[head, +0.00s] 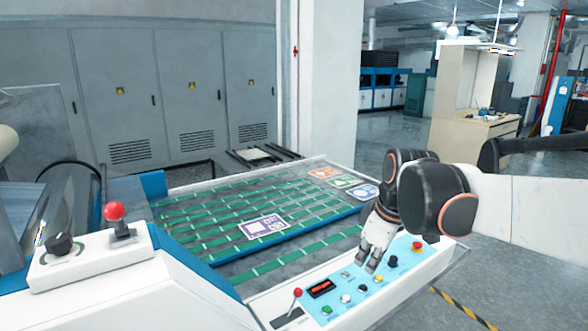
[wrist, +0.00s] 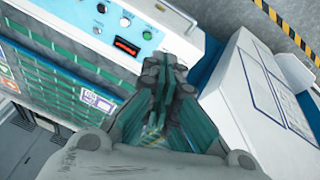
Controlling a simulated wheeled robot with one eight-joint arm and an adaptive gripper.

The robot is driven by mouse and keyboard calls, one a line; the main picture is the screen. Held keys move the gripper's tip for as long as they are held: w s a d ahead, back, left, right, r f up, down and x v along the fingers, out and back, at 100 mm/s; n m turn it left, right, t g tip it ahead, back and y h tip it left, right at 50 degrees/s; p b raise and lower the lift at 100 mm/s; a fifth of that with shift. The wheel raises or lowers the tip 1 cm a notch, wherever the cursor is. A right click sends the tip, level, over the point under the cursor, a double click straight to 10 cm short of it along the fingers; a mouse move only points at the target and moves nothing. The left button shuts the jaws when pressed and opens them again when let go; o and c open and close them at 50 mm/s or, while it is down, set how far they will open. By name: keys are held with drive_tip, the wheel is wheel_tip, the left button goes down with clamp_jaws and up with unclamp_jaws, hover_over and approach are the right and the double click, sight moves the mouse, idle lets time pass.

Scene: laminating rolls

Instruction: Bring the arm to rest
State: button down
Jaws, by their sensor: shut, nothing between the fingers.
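My gripper (head: 374,262) is at the end of my black and white arm, which reaches in from the right in the head view. It hangs pointing down over the blue control panel (head: 398,270). In the wrist view my gripper (wrist: 165,68) has its fingers together, with nothing seen between them. I cannot tell whether the fingertips touch the panel.
The panel carries a red display (head: 321,288), several buttons and a red-tipped lever (head: 297,293). A second red-knobbed lever (head: 114,212) stands on a white console at left. The machine bed (head: 215,215) has green strips. Grey cabinets (head: 120,70) stand behind.

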drive_tip(key=s+d+f+m+t, duration=0.2)
drive_tip(key=s+m, duration=0.3)
drive_tip(key=s, duration=0.4)
drive_tip(key=s+d+f+m+t+h, duration=0.1)
drive_tip(key=s+d+f+m, duration=0.1)
drive_tip(key=s+m, duration=0.3)
drive_tip(key=s+f, duration=0.1)
drive_tip(key=s, duration=0.3)
drive_tip(key=shift+s+f+t+b, duration=0.2)
drive_tip(key=shift+s+t+b, duration=0.2)
